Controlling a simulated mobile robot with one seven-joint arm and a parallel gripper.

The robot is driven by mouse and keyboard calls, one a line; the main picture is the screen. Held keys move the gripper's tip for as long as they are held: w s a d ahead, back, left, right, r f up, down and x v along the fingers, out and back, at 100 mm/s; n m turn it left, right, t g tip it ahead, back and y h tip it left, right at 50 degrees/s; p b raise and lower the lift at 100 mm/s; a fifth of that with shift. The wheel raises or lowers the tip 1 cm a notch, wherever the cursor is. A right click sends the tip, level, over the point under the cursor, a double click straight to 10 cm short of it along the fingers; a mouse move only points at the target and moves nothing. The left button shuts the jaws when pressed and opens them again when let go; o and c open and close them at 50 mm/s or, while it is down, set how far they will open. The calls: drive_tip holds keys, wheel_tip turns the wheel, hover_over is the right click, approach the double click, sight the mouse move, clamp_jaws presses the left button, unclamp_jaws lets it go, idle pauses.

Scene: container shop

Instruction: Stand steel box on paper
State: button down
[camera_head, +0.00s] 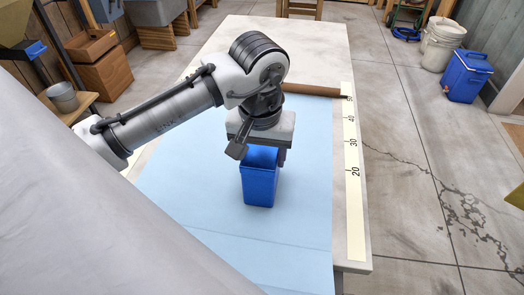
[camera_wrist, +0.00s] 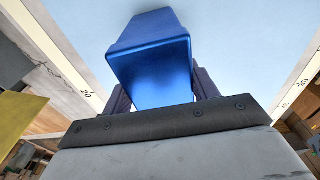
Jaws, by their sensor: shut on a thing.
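A blue box (camera_head: 259,186) with a metallic sheen is held upright by my gripper (camera_head: 261,154) over the light blue paper (camera_head: 205,205) on the table. I cannot tell whether its base touches the paper. In the wrist view, the box (camera_wrist: 150,62) sits between the two dark fingers of my gripper (camera_wrist: 160,88), one on each side. My gripper is shut on the box. The paper (camera_wrist: 225,30) also shows behind it. The far side of the box is hidden.
A ruler strip (camera_head: 353,190) runs along the table's right edge. A brown roll (camera_head: 312,90) lies across the paper's far end. The paper around the box is clear. A blue cooler (camera_head: 466,76) and white buckets (camera_head: 441,43) stand on the floor at the right.

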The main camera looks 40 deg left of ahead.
drive_tip(key=shift+c, duration=2.1)
unclamp_jaws()
wheel_tip(320, 180, up, 12)
drive_tip(key=s, duration=0.1)
drive_tip(key=shift+d, duration=0.25)
drive_tip(key=shift+r, duration=0.1)
